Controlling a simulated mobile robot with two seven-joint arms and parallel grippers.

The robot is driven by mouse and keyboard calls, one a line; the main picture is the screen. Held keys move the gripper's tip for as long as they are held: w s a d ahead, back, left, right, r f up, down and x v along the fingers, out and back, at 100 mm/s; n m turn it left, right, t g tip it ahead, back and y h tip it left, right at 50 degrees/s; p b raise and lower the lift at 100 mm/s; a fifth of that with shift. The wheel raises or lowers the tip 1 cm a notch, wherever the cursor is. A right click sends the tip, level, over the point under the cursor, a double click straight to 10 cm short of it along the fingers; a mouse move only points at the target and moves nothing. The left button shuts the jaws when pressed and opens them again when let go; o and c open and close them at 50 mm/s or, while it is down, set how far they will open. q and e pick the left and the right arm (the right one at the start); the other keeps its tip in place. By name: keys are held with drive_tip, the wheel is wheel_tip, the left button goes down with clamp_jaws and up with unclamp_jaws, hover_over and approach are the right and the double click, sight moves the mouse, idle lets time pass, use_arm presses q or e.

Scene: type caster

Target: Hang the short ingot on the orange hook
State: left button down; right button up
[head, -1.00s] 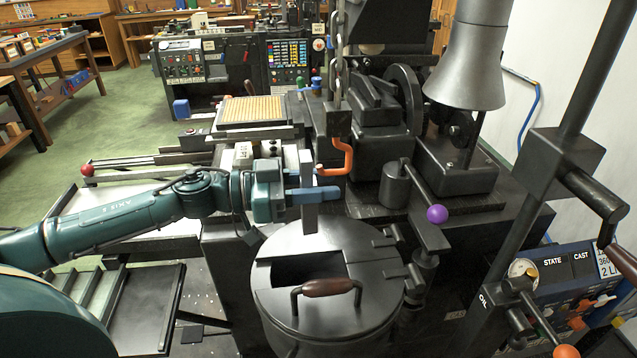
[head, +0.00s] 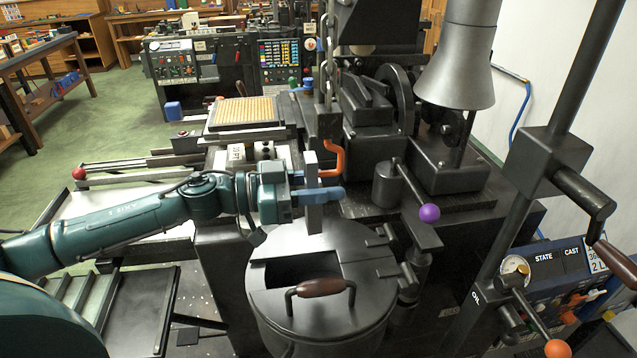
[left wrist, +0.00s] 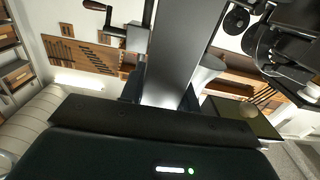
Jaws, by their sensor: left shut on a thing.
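The short ingot (head: 312,165) is a grey metal bar held upright by my left gripper (head: 318,195). The gripper's blue fingers are shut on it, and the bar sticks out above and below them. It also shows large in the left wrist view (left wrist: 180,50). The orange hook (head: 338,155) hangs below the chain (head: 323,85), just behind and right of the ingot's upper part. The ingot overlaps part of the hook in the head view, and I cannot tell whether they touch. My right gripper is not in view.
A round dark pot (head: 320,300) with a partly open lid and a brown handle (head: 320,287) stands below the gripper. A lever with a purple knob (head: 429,213) is to the right. A large grey cone (head: 456,70) and black machinery stand behind.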

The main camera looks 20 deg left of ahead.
use_arm(q)
drive_tip(key=shift+r+x, duration=0.2)
drive_tip(key=shift+x, duration=0.95)
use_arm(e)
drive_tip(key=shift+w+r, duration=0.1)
use_arm(q)
drive_tip(key=shift+f, duration=0.45)
idle(0.5)
drive_tip(key=shift+f+b, duration=0.3)
drive_tip(key=shift+f, duration=0.2)
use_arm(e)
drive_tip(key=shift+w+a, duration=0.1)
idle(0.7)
use_arm(q)
drive_tip(key=shift+d+f+p, duration=0.1)
drive_tip(key=shift+f+p, duration=0.2)
drive_tip(key=shift+f, duration=0.1)
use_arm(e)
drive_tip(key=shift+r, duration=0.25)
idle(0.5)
use_arm(q)
drive_tip(key=c, duration=0.6)
unclamp_jaws()
drive_tip(key=shift+r, duration=0.1)
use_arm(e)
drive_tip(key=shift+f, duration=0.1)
use_arm(q)
drive_tip(key=shift+o, duration=0.4)
drive_tip(key=o, duration=0.5)
drive_tip(key=shift+c, duration=0.2)
